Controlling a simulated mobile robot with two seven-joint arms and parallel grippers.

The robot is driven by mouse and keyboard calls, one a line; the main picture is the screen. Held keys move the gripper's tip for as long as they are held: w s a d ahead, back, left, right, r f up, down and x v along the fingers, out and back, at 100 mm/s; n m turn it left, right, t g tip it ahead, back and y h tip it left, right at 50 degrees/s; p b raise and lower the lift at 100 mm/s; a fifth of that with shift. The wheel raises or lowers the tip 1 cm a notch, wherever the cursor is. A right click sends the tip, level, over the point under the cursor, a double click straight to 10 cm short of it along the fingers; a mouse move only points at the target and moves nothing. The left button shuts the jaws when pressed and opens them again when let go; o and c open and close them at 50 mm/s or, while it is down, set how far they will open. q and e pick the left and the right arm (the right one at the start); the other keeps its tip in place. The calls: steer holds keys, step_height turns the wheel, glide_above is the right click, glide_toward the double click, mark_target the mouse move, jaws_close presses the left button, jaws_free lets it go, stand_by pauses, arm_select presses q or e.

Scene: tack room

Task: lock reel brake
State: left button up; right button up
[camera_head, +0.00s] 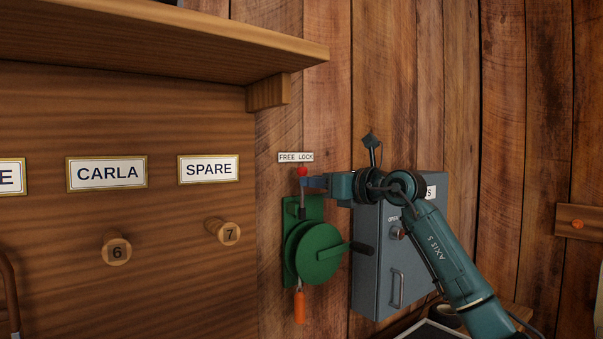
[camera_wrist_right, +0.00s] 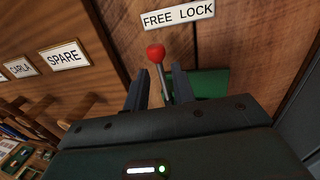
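The green reel (camera_head: 318,252) is mounted on the wood wall, with a dark crank handle and an orange piece hanging below. Its brake lever has a red knob (camera_head: 303,172) on a thin metal shaft, under the FREE LOCK label (camera_head: 296,157). In the right wrist view the red knob (camera_wrist_right: 156,51) is up and the shaft leans slightly left; I cannot tell the lever's setting for sure. My right gripper (camera_head: 308,182) is at the lever. Its fingers (camera_wrist_right: 160,85) are open on either side of the shaft, with gaps visible. My left gripper is not in view.
A grey metal cabinet (camera_head: 382,262) stands right of the reel, close behind my right arm. A wooden shelf (camera_head: 160,45) juts out at upper left.

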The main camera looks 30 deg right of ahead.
steer(key=shift+p+x, duration=0.45)
steer(key=shift+x, duration=1.75)
steer(key=shift+c, duration=0.3)
jaws_close()
steer(key=shift+s+r, duration=0.1)
steer(key=shift+r, duration=0.05)
